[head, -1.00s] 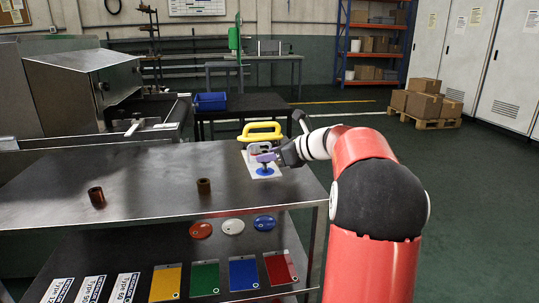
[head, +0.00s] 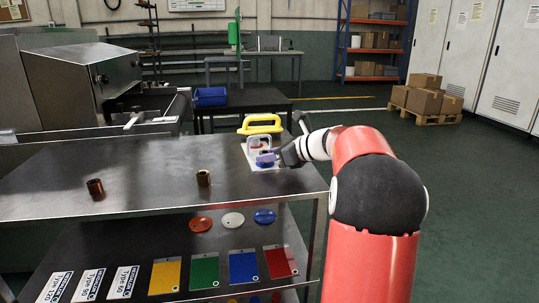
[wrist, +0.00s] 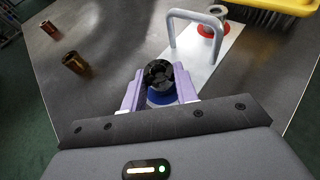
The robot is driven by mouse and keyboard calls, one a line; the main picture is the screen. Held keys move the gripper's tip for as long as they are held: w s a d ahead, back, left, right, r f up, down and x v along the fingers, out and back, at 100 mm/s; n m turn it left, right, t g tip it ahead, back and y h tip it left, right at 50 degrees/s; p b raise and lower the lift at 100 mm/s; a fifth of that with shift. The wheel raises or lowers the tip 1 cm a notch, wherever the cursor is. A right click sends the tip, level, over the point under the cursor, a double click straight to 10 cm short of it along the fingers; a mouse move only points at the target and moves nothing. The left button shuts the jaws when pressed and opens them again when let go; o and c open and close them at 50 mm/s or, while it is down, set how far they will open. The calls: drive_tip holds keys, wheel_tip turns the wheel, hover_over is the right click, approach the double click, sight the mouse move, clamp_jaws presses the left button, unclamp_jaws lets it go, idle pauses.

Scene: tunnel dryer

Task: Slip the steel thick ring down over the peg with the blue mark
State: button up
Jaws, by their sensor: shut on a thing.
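My gripper (head: 267,158) is over a pale plate (head: 248,160) at the far right end of the steel table. In the wrist view its purple fingers (wrist: 160,92) are shut on a dark round thing, apparently the thick ring (wrist: 158,72). The blue mark (wrist: 160,98) lies just under it, partly hidden by the fingers and ring. It is over or around the blue-marked peg; how far down the peg it sits cannot be told. A red mark (wrist: 207,30) with a grey round top lies farther up the plate.
A grey bar handle (wrist: 195,25) arches over the plate beside the red mark. A yellow-handled brush (head: 262,124) lies behind it. Discs and coloured cards lie on the shelf below.

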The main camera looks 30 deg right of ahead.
drive_tip(key=shift+f, duration=0.25)
drive_tip(key=o, duration=1.1)
drive_tip(key=shift+o, duration=0.2)
drive_tip(key=v, duration=0.7)
drive_tip(key=shift+s+d+r, duration=0.15)
drive_tip(key=shift+s+d, duration=0.05)
drive_tip(key=shift+s, duration=0.15)
